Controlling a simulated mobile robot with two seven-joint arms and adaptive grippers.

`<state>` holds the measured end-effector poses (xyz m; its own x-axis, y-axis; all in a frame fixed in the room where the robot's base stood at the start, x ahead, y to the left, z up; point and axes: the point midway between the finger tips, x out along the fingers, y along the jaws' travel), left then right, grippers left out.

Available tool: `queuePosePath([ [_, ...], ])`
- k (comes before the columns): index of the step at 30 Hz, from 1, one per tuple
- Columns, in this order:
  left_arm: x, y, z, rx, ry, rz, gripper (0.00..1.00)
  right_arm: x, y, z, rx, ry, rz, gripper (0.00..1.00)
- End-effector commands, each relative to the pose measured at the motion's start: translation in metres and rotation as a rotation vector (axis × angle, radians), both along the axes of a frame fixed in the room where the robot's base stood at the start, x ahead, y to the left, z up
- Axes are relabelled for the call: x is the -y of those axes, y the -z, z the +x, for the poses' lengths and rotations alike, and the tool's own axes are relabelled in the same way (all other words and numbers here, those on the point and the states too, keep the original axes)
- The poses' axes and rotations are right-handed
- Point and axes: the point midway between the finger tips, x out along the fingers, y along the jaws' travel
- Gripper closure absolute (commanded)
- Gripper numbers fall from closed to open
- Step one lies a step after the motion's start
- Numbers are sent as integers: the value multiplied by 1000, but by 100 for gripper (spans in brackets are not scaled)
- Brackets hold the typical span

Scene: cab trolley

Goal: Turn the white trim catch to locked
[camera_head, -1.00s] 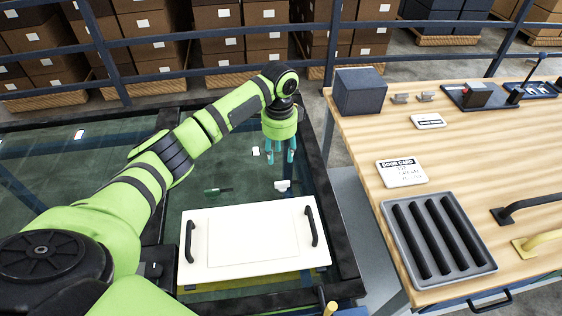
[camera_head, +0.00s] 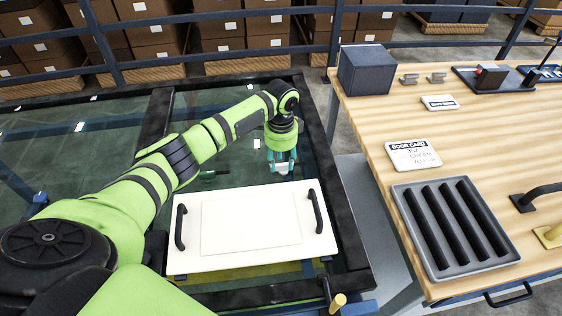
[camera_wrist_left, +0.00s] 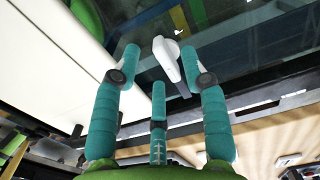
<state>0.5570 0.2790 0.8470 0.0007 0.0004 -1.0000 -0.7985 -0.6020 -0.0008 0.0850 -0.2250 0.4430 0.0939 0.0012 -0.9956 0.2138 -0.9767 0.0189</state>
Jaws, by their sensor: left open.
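The white trim catch (camera_wrist_left: 166,58) shows in the left wrist view as a white lever with a rounded head, over the dark glass. It lies between the tips of my left gripper's teal fingers (camera_wrist_left: 165,75), which are spread open. I see no clear contact between the fingers and the catch. In the head view my left gripper (camera_head: 282,164) points down just behind the white panel (camera_head: 250,220), and its fingers largely hide the catch. My right gripper is not in view.
The white panel has two black handles and lies on the dark-framed glass bed. A dark catch (camera_head: 210,174) sits to the gripper's left. At right, a wooden bench (camera_head: 480,135) holds a grey slotted tray (camera_head: 404,190), a door card (camera_head: 413,156) and a dark box (camera_head: 366,69).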

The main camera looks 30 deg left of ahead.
Motion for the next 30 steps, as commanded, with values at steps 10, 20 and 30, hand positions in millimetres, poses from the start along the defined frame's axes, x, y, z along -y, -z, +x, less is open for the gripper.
queuePosePath([
  [10,0,15,0,1,0,1,56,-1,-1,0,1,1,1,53],
  [20,0,14,0,0,0,0,100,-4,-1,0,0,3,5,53],
  [30,0,14,0,-1,46,-1,100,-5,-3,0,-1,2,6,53],
])
